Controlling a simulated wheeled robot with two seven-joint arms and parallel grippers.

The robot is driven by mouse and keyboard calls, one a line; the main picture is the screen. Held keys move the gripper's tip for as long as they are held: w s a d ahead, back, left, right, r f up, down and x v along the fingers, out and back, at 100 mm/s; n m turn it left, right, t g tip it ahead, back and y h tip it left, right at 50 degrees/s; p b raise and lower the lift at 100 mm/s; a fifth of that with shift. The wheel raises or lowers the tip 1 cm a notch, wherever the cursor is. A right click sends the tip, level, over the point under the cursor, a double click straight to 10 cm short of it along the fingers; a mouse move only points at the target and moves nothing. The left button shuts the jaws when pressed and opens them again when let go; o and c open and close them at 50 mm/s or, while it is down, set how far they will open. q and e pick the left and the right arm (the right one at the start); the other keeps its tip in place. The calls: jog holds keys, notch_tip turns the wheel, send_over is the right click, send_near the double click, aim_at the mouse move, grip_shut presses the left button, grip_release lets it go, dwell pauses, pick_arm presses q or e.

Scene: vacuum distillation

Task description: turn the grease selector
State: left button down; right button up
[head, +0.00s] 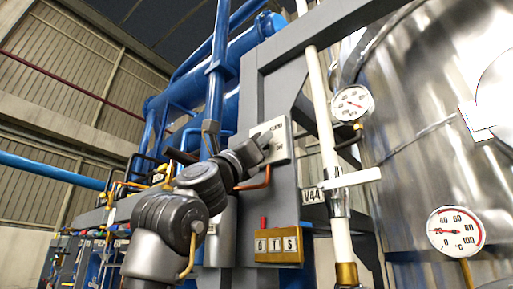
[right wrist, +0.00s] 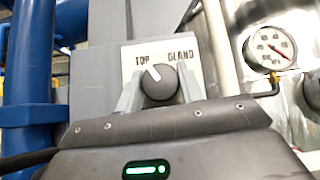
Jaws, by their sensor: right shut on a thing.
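The grease selector is a round dark knob (right wrist: 160,84) with a white pointer mark, on a pale plate (right wrist: 190,53) lettered TOP and GLAND. The mark points up and left, towards TOP. In the head view the plate (head: 281,134) sits on a grey upright, and the knob is mostly hidden by my gripper. My right gripper (head: 264,140) reaches it from the lower left. In the right wrist view my right gripper (right wrist: 159,92) is shut on the knob, one finger on each side. My left gripper is not in view.
A pale vertical pipe (head: 327,130) and a dial gauge (head: 352,103) stand right of the plate, before a large steel vessel (head: 430,110). A brass block (head: 278,246) with a red top piece lies below. Blue pipes (head: 217,80) rise at the left.

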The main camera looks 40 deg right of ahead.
jog(key=o, duration=1)
jog(key=b+v, duration=0.6)
jog(key=v, duration=0.4)
jog(key=shift+a+f, duration=0.25)
jog(key=shift+f, duration=0.05)
jog(key=shift+a, duration=0.1)
